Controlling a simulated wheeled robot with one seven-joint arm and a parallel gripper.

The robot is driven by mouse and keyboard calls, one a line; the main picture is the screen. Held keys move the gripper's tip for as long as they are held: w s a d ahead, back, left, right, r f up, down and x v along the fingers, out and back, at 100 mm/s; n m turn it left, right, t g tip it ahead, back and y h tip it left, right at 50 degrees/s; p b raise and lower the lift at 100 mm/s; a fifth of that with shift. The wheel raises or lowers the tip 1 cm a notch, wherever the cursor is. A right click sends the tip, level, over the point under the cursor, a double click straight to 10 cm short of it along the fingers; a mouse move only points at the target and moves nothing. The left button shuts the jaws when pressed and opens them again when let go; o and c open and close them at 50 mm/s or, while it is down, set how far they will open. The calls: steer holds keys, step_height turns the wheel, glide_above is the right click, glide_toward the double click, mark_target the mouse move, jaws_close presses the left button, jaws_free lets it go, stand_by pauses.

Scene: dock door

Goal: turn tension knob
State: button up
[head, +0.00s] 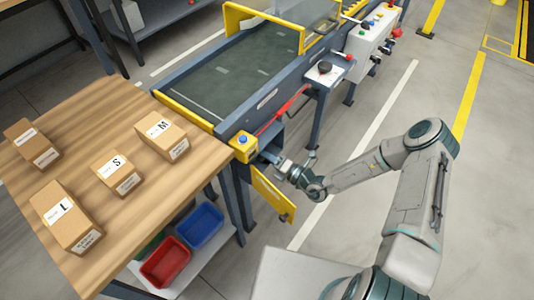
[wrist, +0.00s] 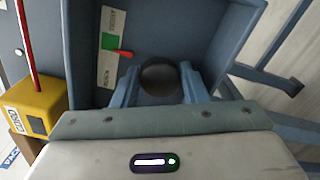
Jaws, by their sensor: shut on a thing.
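The tension knob (wrist: 160,76) is dark and round and sits inside a blue-grey recess (wrist: 200,25) in the wrist view. My gripper (wrist: 161,82) has its two blue-grey fingers closed on the knob, one on each side. In the head view my gripper (head: 268,158) reaches into the opening at the near end of the conveyor, and the knob is hidden there. A white gauge strip (wrist: 110,48) is on the recess wall, with a green zone and a red pointer (wrist: 123,53). The pointer's tip is at the lower part of the green.
A yellow access door (head: 272,196) hangs open just below my gripper. A yellow box with a blue button (head: 243,142) is beside the opening. A wooden table (head: 95,130) with several cartons stands left. The floor at right is clear.

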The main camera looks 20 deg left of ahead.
steer(key=shift+f+m+p, duration=0.1)
steer(key=shift+m+p, duration=0.25)
steer(key=shift+m, duration=0.95)
steer(key=o, duration=0.9)
steer(key=shift+o, duration=0.2)
